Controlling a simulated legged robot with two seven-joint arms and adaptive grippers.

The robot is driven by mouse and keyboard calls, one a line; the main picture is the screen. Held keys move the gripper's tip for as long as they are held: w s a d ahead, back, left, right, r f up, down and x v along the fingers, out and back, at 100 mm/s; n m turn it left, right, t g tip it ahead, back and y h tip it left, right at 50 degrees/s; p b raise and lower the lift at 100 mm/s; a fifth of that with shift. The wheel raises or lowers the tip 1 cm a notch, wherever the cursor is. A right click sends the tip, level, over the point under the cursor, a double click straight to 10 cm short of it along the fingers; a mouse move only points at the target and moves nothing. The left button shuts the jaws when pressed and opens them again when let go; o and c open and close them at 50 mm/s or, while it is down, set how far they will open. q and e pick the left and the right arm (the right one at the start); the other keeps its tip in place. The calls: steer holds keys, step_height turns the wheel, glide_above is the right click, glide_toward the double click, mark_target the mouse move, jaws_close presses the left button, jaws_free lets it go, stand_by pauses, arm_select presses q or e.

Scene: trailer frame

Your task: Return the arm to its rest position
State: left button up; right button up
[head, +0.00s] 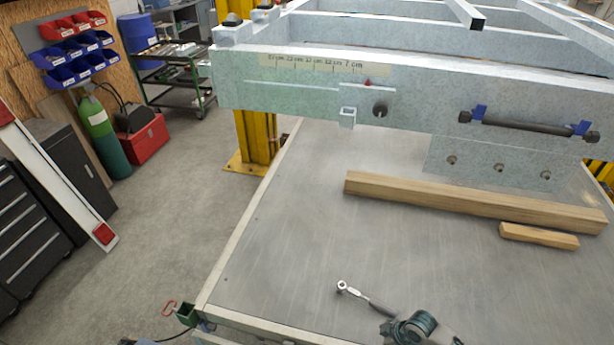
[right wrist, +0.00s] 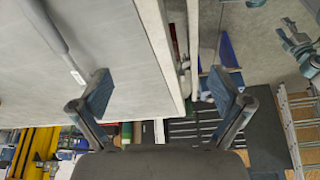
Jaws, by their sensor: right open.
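In the right wrist view my right gripper (right wrist: 160,95) has its two fingers wide apart. Nothing is between the fingertips. It is near a table edge, with the grey top on the left and the floor on the right.
Two wooden beams, the long one (head: 470,203) and the short one (head: 540,236), lie below the grey trailer frame (head: 290,95). The table's left part is clear.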

steer(key=s+a+r+m+t, duration=0.2)
steer(key=s+a+m, duration=0.1)
steer(key=s+a, duration=0.55)
steer(key=s+d+m+h, duration=0.4)
steer(key=s+d+m, duration=0.4)
step_height(320, 180, down, 24)
steer(key=s+g, duration=0.1)
steer(key=s, duration=0.1)
steer(key=s+d+f+g, duration=0.1)
steer(key=s+d+f, duration=0.1)
steer(key=s+f, duration=1.5)
steer(key=shift+s+d+n+g, duration=0.2)
steer(key=shift+d+n+g, duration=0.05)
steer(key=shift+n+g, duration=0.05)
